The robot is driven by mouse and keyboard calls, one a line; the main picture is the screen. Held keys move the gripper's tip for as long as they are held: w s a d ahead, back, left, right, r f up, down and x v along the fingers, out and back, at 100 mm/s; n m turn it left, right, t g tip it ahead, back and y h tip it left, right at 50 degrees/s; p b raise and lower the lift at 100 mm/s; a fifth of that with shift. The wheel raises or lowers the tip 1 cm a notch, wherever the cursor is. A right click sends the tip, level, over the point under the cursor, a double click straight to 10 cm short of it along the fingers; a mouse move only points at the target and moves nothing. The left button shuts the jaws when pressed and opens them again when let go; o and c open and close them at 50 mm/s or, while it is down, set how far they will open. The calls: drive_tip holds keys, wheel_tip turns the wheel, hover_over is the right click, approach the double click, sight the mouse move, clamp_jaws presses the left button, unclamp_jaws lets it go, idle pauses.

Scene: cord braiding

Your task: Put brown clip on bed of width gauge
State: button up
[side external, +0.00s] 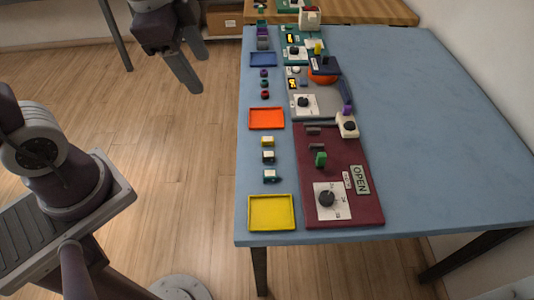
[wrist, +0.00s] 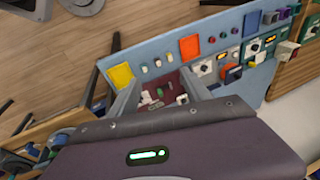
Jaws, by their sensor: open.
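My gripper (side external: 198,72) is open and empty, high up to the left of the table in the side external view. Its two spread fingers also show in the wrist view. I cannot make out a clearly brown clip. Three small clip-like pieces with pale labels (side external: 268,156) stand in a column between the orange and yellow trays, their body colours hard to tell. I cannot tell for sure which panel is the width gauge. The maroon panel (side external: 352,208) carries grey blocks, a green piece (side external: 321,159), a dial (side external: 326,198) and an OPEN sign (side external: 360,180).
A yellow tray (side external: 251,213), an orange tray (side external: 252,118) and a blue tray (side external: 252,60) line the blue table's left edge. Small round pieces (side external: 265,84) stand between the last two. A grey panel (side external: 328,103) lies beyond the maroon one. The table's right side (side external: 440,130) is clear.

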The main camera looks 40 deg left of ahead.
drive_tip(key=w+d+f+m+g, duration=0.1)
drive_tip(key=w+f+m, duration=0.4)
drive_tip(key=m+g, duration=0.3)
drive_tip(key=m, duration=0.9)
hover_over(269, 154)
drive_tip(key=f, duration=1.8)
drive_tip(key=shift+s+a, duration=0.1)
drive_tip(key=shift+s, duration=0.15)
drive_tip(key=f, duration=0.7)
drive_tip(key=shift+w, duration=0.2)
clamp_jaws()
